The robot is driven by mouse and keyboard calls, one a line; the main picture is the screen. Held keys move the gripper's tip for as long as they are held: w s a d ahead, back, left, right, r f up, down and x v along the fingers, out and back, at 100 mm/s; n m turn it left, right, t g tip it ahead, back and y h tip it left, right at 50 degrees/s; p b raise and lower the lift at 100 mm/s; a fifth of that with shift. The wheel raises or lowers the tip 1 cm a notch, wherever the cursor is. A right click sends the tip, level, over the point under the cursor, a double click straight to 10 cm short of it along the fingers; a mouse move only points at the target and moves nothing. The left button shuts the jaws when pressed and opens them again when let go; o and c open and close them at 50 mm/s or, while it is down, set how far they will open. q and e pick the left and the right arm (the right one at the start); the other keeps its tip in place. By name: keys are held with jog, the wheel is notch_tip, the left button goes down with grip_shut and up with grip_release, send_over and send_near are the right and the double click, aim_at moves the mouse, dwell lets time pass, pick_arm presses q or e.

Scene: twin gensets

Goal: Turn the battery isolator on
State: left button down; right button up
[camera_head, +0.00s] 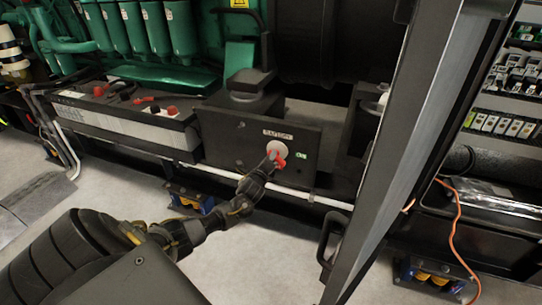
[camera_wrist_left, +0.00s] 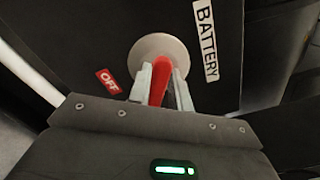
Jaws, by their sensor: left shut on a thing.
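The battery isolator has a round pale plate (camera_head: 275,148) on a black panel (camera_head: 232,140), under a white BATTERY label (camera_head: 277,134). Its red handle (camera_head: 280,161) stands out from the plate. A red OFF label (camera_wrist_left: 108,81) is left of the plate there, and the BATTERY label (camera_wrist_left: 206,40) is at right. My right gripper is not in view.
A battery bank (camera_head: 135,122) with red terminals is left of the panel, below the green engine (camera_head: 165,30). A grey slanted post (camera_head: 412,130) stands to the right. A white pipe (camera_head: 310,198) runs low below the panel. The floor (camera_head: 235,245) in front is clear.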

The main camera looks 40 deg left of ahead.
pick_arm(q)
jog(key=shift+f+n+p, duration=0.15)
jog(key=shift+n+p, duration=0.2)
jog(key=shift+n, duration=1.35)
jog(key=shift+f+n+p, duration=0.1)
jog(key=shift+n+p, duration=0.2)
jog(key=shift+n, duration=1.4)
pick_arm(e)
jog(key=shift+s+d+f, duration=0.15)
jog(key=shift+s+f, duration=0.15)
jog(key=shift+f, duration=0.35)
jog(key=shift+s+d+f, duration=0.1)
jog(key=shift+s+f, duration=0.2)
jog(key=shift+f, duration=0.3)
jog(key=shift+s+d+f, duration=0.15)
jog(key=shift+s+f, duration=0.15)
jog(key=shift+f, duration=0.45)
pick_arm(q)
jog(key=c, duration=1.3)
grip_release()
jog(key=shift+a, duration=0.1)
jog(key=shift+s, duration=0.1)
